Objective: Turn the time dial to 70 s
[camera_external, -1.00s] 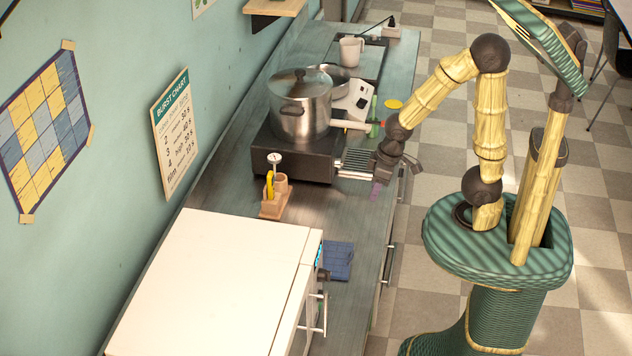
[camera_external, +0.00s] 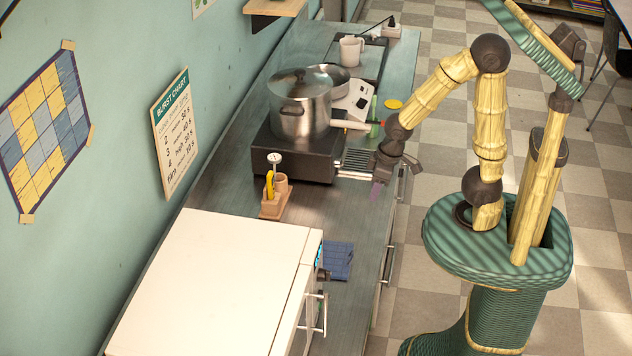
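A white microwave (camera_external: 215,285) stands at the near end of the counter, its front turned to the right. A small dark knob (camera_external: 323,275) sticks out of its front, below a lit blue display (camera_external: 319,256); this looks like the time dial, but its marks and setting are too small to read. My gripper (camera_external: 379,177) is over the counter's right edge, beside the black cooker and well beyond the microwave, apart from the knob. Its fingers are too small and dark to tell whether they are open or shut.
A steel pot (camera_external: 300,112) stands on the black cooker (camera_external: 290,155). A wooden holder (camera_external: 274,200) stands between cooker and microwave. A blue folded cloth (camera_external: 339,260) lies beside the microwave's front. A door handle (camera_external: 318,315) sticks out there. A burst chart (camera_external: 172,135) hangs on the wall.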

